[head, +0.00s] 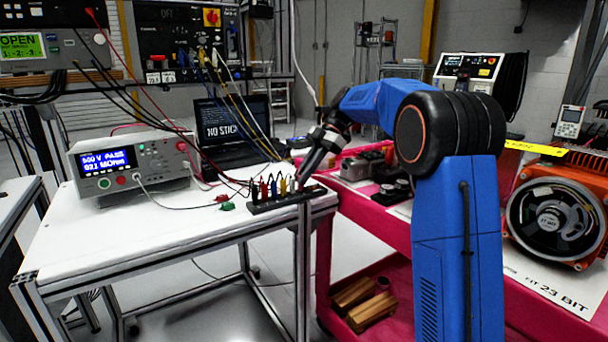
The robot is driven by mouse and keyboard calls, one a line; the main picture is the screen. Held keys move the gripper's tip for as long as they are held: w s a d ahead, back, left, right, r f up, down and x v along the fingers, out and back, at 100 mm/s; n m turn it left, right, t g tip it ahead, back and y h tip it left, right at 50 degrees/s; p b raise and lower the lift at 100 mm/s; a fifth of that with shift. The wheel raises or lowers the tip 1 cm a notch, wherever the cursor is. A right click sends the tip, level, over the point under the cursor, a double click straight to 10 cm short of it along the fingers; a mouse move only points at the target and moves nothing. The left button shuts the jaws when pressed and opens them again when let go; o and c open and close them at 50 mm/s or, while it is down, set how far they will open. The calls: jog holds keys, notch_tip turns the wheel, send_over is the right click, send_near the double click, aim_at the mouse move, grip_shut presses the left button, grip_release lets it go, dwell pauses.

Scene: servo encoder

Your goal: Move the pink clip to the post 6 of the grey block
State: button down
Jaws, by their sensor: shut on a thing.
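The long dark grey block (285,203) lies near the right end of the white table. Several coloured clips stand in a row on it, among them a red clip (264,191) and a yellow clip (283,188). My gripper (301,183) points down at the right part of the block, just right of the yellow clip. It is shut on a small clip, mostly hidden by the fingers. I cannot make out its colour, nor whether it touches a post. I cannot pick out the pink clip elsewhere for certain.
A loose red clip (222,198) and a green clip (227,206) lie left of the block. A tester (130,160) with a lit screen and a laptop (235,130) stand behind, with cables running across. A pink-red cart (375,208) with parts adjoins the table at the right.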

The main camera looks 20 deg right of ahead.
jog(key=shift+f, duration=0.1)
jog(key=c, duration=1.7)
grip_release()
notch_tip(320, 180, up, 7)
jog(key=shift+r, duration=0.1)
